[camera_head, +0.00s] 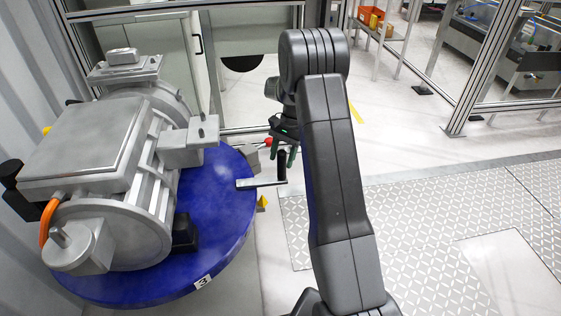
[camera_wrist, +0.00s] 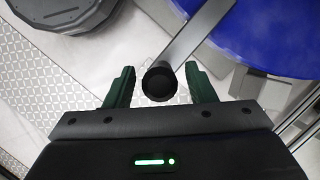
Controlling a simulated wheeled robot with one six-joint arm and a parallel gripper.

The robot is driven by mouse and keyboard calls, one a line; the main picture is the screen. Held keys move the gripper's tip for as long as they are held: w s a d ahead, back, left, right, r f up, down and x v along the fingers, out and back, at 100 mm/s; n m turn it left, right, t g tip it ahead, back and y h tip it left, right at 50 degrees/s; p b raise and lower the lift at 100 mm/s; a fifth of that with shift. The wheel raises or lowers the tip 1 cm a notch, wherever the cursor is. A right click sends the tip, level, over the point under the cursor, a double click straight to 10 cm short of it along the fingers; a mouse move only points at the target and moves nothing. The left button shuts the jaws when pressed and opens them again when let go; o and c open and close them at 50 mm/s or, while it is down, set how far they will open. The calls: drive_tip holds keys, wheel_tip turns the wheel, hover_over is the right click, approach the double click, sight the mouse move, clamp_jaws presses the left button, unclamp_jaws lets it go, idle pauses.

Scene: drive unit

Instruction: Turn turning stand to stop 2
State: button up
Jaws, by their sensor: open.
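The turning stand is a round blue table (camera_head: 225,215) at the left of the head view, carrying a grey metal drive unit (camera_head: 85,150). A label with the number 3 (camera_head: 203,281) sits on its front rim. A flat grey bar (camera_head: 258,183) sticks out from the blue table to the right and ends in an upright black handle (camera_head: 282,166). My gripper (camera_head: 284,156) is open above and around the handle's top. In the wrist view the round black handle end (camera_wrist: 160,84) lies between the two green fingers, with gaps on both sides. Other stop numbers are not readable.
A yellow marker (camera_head: 262,202) is on the floor beside the stand, and a small red knob (camera_head: 268,142) shows behind the bar. A glass and metal fence (camera_head: 465,90) stands behind. The patterned floor at right (camera_head: 420,230) is clear.

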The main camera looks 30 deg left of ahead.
drive_tip(key=p+v, duration=0.1)
drive_tip(key=v, duration=1)
drive_tip(key=shift+r, duration=0.25)
drive_tip(key=b+x, duration=0.1)
drive_tip(key=x, duration=1.3)
drive_tip(key=shift+w+b, duration=0.1)
drive_tip(key=shift+b, duration=0.25)
drive_tip(key=shift+d, duration=0.15)
